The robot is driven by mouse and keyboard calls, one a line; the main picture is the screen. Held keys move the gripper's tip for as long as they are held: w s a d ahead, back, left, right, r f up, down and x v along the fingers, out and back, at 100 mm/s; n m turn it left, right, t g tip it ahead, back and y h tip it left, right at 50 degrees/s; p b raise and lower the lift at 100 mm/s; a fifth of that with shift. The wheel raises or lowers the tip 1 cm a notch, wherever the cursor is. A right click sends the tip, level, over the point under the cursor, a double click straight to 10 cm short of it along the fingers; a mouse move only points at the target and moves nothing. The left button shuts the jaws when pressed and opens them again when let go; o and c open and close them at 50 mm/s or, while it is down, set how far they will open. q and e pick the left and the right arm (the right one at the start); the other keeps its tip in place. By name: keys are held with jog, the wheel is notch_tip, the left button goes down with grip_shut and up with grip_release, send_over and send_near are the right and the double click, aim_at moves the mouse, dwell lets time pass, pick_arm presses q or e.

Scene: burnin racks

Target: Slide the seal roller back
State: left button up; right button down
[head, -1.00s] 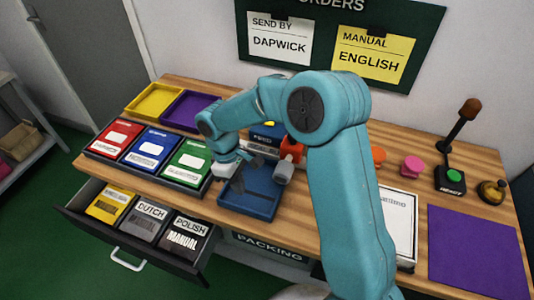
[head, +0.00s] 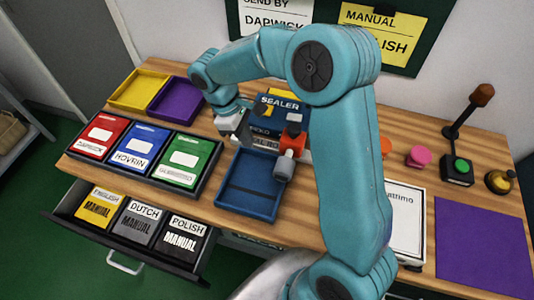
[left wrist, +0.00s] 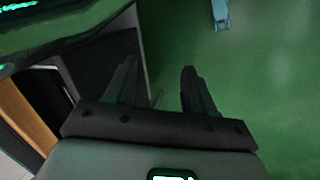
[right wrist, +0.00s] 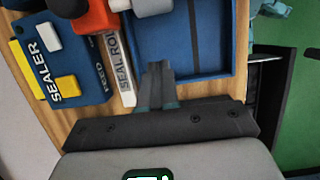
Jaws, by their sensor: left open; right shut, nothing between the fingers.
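The sealer (head: 282,108) is a blue unit with yellow parts behind the blue tray (head: 233,203). A red block with a grey cylinder (head: 284,168), apparently the seal roller, stands at the tray's back right corner. In the right wrist view the cylinder (right wrist: 152,6) and red block (right wrist: 92,14) are cut by the top edge. A white strip lettered "SEAL RO" (right wrist: 121,72) lies beside the tray. My left gripper (left wrist: 157,85) is open and empty over green floor.
A rack with red, blue and green cases (head: 142,147) is left of the tray. An open drawer (head: 85,232) with manuals juts out in front. Yellow (head: 140,90) and purple (head: 178,98) trays stand at the back left. A purple mat (head: 480,240) is at the right.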

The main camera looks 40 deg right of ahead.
jog(key=s+f, duration=0.1)
jog(key=f, duration=0.1)
jog(key=s+d+f+p, duration=0.1)
jog(key=s+f, duration=0.1)
jog(key=s+d+f, duration=0.1)
jog(key=s+f, duration=0.1)
jog(key=shift+s+d+f, duration=0.1)
jog(key=shift+d+f, duration=0.05)
jog(key=shift+f, duration=0.15)
pick_arm(q)
jog(key=shift+s+a+r, duration=0.15)
jog(key=shift+s+r, duration=0.05)
jog(key=shift+r, duration=0.6)
pick_arm(e)
jog(key=shift+d+f, duration=0.1)
jog(key=shift+s, duration=0.15)
